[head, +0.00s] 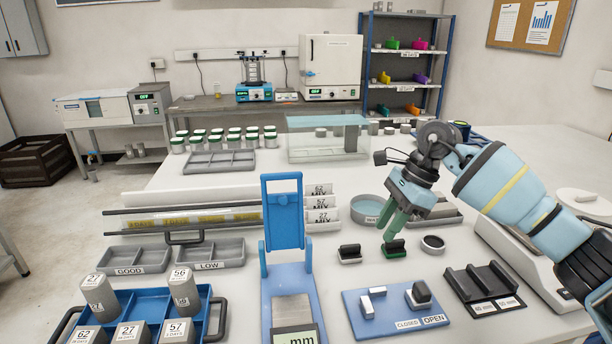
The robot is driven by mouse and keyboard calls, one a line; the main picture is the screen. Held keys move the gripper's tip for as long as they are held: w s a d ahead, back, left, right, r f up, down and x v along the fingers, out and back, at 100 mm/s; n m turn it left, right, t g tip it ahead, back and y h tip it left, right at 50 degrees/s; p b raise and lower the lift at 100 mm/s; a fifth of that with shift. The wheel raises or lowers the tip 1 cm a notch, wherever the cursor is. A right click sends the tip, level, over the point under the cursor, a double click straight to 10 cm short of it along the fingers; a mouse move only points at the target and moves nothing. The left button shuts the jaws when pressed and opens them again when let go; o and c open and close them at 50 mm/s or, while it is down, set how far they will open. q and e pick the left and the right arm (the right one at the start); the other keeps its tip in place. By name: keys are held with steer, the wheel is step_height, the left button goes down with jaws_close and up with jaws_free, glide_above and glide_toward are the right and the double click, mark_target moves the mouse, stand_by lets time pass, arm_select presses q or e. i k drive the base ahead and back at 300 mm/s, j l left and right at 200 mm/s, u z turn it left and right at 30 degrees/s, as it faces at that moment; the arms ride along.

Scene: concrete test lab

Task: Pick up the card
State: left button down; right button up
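I see no single item that is plainly a loose card. White label cards reading 62 MIX (319,189), 57 MIX (320,202) and 27 MIX (322,217) stand one in front of another at the table's middle, behind the blue upright frame. My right gripper (391,234) has green fingers and points down, to the right of these cards. Its fingertips are just above a small dark green block (395,252); whether they touch it is unclear. The finger gap is too small to read. My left gripper is not in view.
A blue frame (282,180) stands upright at the centre. A blue tray (207,328) of numbered cylinders is front left. A blue board marked CLOSED and OPEN (358,325), a black rack (452,288) and a round dish (358,211) surround the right gripper.

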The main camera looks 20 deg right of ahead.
mark_target(324, 189)
steer(key=i, duration=1)
